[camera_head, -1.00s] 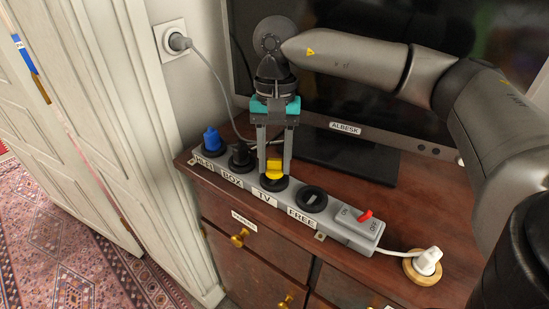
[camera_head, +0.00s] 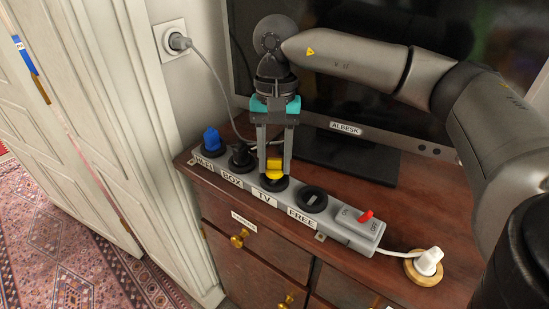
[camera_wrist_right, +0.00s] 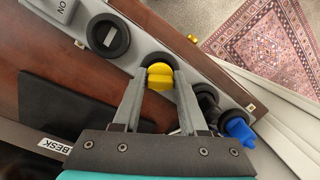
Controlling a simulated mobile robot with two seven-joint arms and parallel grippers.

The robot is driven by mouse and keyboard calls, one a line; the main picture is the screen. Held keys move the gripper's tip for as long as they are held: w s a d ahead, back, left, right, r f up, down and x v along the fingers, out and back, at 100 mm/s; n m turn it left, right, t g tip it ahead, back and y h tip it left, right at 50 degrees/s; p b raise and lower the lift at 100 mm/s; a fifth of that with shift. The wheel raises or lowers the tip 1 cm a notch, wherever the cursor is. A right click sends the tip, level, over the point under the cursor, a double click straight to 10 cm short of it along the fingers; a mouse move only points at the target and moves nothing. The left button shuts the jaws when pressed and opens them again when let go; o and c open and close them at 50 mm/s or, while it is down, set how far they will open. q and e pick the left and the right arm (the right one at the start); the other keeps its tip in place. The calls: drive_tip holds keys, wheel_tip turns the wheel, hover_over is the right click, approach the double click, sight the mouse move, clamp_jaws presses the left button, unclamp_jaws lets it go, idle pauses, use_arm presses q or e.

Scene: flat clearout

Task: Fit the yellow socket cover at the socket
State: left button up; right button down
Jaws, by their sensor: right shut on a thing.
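The yellow socket cover (camera_head: 274,168) is between the fingers of my right gripper (camera_head: 274,166), which is shut on it. The cover is at the round black socket above the TV label (camera_head: 265,198) on the grey power strip (camera_head: 340,231). In the right wrist view the yellow cover (camera_wrist_right: 160,76) lies over that socket's black ring, between the fingertips (camera_wrist_right: 160,82). I cannot tell whether it is fully seated. My left gripper is not in view.
A blue plug (camera_head: 212,141) and a black plug (camera_head: 241,156) sit in the strip to the left. The red switch (camera_head: 366,215) and white plug (camera_head: 428,261) are to the right. A monitor (camera_head: 345,85) stands behind.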

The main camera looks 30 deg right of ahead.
drive_tip(key=shift+f+b, duration=0.7)
drive_tip(key=shift+f, duration=0.2)
drive_tip(key=shift+c, duration=1.8)
unclamp_jaws()
wheel_tip(320, 180, up, 15)
drive_tip(key=w+d+p, duration=0.1)
drive_tip(key=w+p, duration=0.1)
drive_tip(key=p, duration=0.1)
drive_tip(key=shift+d, duration=0.2)
